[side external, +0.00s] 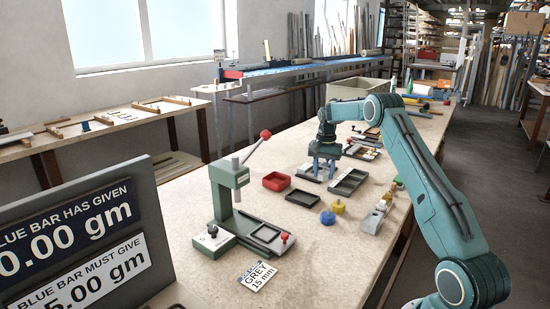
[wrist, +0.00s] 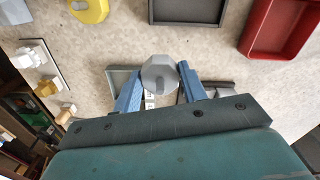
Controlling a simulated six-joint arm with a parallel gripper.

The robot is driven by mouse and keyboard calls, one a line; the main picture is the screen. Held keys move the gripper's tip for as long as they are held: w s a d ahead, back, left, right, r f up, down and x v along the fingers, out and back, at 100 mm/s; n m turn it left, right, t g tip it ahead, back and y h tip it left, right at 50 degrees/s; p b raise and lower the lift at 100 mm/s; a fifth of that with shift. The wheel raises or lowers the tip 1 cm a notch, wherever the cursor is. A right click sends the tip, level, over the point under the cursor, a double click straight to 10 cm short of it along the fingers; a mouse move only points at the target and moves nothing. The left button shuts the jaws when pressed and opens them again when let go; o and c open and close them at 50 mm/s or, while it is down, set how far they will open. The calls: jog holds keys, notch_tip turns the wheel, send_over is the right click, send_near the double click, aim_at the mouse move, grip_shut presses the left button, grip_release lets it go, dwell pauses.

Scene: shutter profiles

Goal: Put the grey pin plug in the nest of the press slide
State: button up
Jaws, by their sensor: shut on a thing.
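The grey pin plug (wrist: 160,75) has a many-sided head and sits between the two blue fingers of my gripper (wrist: 161,88) in the wrist view. My gripper is shut on it. The green press (side external: 224,190) stands nearer the camera, to the left, with a red-knobbed lever. Its press slide (side external: 266,236) lies at the front of its base, with a dark-framed nest and a small red knob. The nest looks empty.
A blue knobbed piece (side external: 327,216) and a yellow one (side external: 339,206) stand nearby. A card (side external: 258,276) reads "GREY 15 mm".

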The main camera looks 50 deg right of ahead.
aim_at(322, 194)
jog(key=shift+f, duration=0.1)
jog(key=shift+f, duration=2.75)
jog(key=o, duration=1)
jog(key=shift+f, duration=0.15)
notch_tip(322, 194, up, 12)
jog(key=shift+f, duration=0.2)
jog(key=shift+r, duration=0.4)
